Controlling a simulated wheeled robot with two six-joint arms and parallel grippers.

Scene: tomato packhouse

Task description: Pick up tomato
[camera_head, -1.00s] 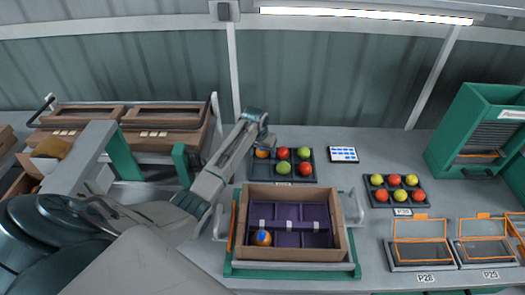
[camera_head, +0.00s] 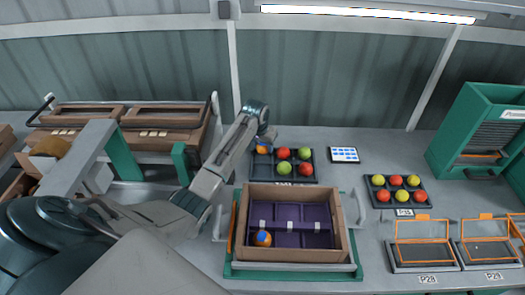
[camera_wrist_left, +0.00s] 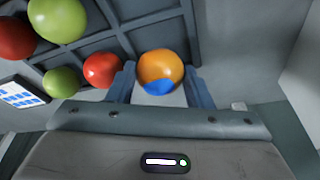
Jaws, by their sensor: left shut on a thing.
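An orange tomato (camera_head: 263,150) with a blue patch is at the left end of the dark compartment tray (camera_head: 309,153). My left gripper (camera_wrist_left: 160,80) is shut on this orange tomato (camera_wrist_left: 160,66), with one finger on each side and the blue patch towards the palm. Red tomatoes (camera_head: 283,153) and green tomatoes (camera_head: 284,168) sit in the other compartments. My right gripper is not in view.
A brown box (camera_head: 342,240) with purple dividers holds another orange-and-blue tomato (camera_head: 262,238) at its front left. A second tray (camera_head: 400,205) of red and yellow tomatoes lies to the right. A small white panel (camera_head: 344,155) and orange-framed bins (camera_head: 424,256) are also on the bench.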

